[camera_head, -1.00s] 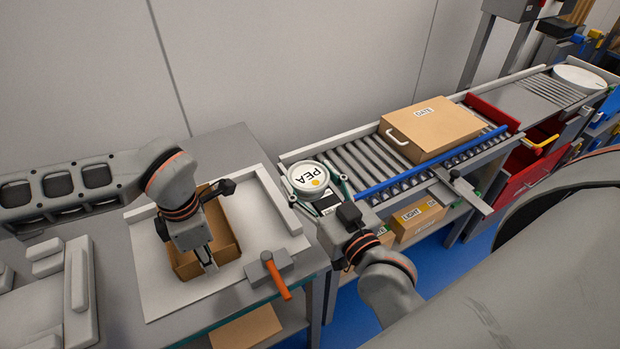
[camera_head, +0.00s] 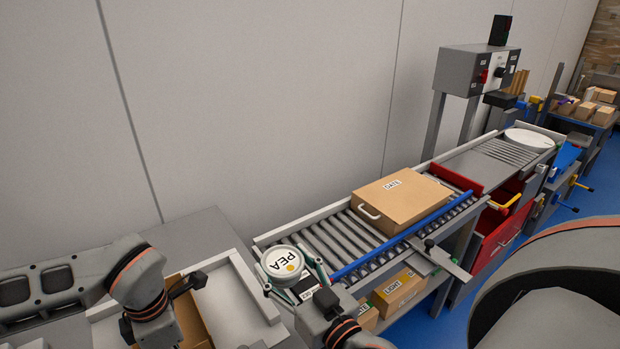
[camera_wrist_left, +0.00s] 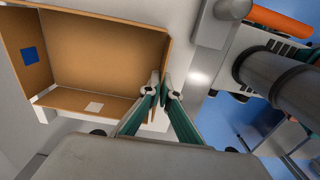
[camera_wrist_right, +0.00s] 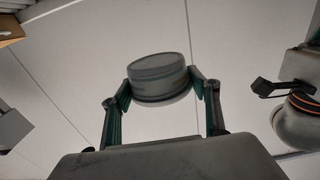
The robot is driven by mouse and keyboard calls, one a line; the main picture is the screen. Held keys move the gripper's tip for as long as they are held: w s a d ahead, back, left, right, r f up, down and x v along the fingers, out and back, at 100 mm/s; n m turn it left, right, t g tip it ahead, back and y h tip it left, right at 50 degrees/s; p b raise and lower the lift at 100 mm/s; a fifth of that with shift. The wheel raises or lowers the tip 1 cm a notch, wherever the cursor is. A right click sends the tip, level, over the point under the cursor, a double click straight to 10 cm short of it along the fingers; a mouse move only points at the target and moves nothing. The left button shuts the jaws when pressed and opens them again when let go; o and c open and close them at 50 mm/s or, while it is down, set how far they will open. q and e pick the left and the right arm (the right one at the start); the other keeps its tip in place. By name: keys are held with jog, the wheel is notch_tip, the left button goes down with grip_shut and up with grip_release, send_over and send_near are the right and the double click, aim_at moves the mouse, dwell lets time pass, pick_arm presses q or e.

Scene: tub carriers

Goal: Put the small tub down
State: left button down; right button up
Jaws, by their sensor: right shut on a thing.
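The small tub (camera_head: 283,262), round and white with a PEA label and an orange dot on its lid, is held between the fingers of my right gripper (camera_head: 287,272). It appears over the near-left end of the roller conveyor; its height above it is unclear. In the right wrist view the tub (camera_wrist_right: 160,77) sits between both fingertips, slightly tilted in the picture. My left gripper (camera_wrist_left: 160,92) has its fingers close together at the wall of an open, empty-looking carton (camera_wrist_left: 85,45); whether they pinch it is unclear. Its fingertips are hidden in the head view.
A closed carton labelled DATE (camera_head: 400,203) sits on the roller conveyor (camera_head: 335,238), beside a blue rail (camera_head: 400,245). Labelled boxes (camera_head: 398,292) stand on the shelf below. A red drawer unit (camera_head: 500,232) and a round white disc (camera_head: 530,139) are farther right.

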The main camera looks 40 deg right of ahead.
jog(key=shift+w+f, duration=0.2)
jog(key=shift+f, duration=0.05)
jog(key=w+d+f+n+y, duration=0.2)
jog(key=w+d+f, duration=0.1)
jog(key=w+f, duration=0.15)
jog(key=y, duration=0.2)
send_over(355, 245)
notch_tip(355, 245, down, 4)
jog(key=shift+n+g, duration=0.3)
jog(key=shift+g, duration=0.1)
jog(key=shift+d+f, duration=0.1)
jog(key=shift+f, duration=4.7)
jog(key=shift+f, duration=0.1)
